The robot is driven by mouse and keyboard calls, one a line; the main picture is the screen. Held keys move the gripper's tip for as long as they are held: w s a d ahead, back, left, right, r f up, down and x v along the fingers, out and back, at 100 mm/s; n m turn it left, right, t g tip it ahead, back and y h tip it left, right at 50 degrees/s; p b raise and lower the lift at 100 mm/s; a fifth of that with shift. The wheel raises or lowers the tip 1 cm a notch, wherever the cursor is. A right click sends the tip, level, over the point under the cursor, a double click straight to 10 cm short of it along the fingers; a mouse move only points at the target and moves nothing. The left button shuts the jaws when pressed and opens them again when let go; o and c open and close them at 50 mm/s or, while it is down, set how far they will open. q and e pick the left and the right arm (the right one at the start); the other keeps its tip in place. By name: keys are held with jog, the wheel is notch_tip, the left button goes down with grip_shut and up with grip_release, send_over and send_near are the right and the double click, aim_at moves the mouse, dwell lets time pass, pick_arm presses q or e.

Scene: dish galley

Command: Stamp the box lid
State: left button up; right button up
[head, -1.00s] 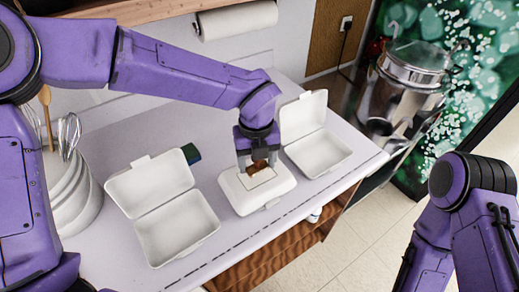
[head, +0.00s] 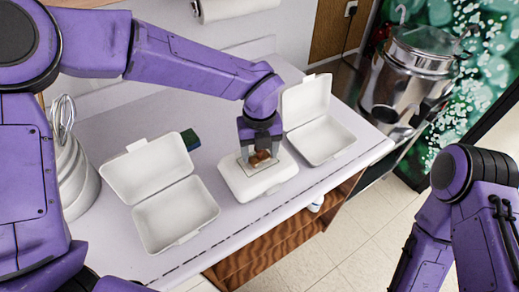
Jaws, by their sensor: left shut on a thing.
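A closed white takeaway box (head: 243,186) lies on the counter between two open boxes. Its lid bears a thin dark square outline. My left gripper (head: 260,154) reaches down from above and is shut on a brown wooden stamp (head: 261,158). The stamp is over the outlined square, at or very close to the lid; I cannot tell if it touches. The stamp's underside is hidden. My right arm shows at the right edge, but its gripper is out of view.
An open white box (head: 175,214) stands left and another open box (head: 322,140) right of the closed one. A dark green and blue block (head: 190,140) lies behind. Stacked bowls with a whisk (head: 70,175) stand at left, a steel pot (head: 410,80) at back right.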

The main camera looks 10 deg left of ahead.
pick_arm(q)
jog(key=shift+s, duration=0.15)
jog(key=shift+f, duration=0.3)
jog(key=shift+f+b, duration=0.2)
jog(key=shift+b, duration=0.25)
dwell(0.9)
notch_tip(320, 180, up, 7)
jog(key=p, duration=0.5)
jog(key=shift+r, duration=0.1)
dwell(0.7)
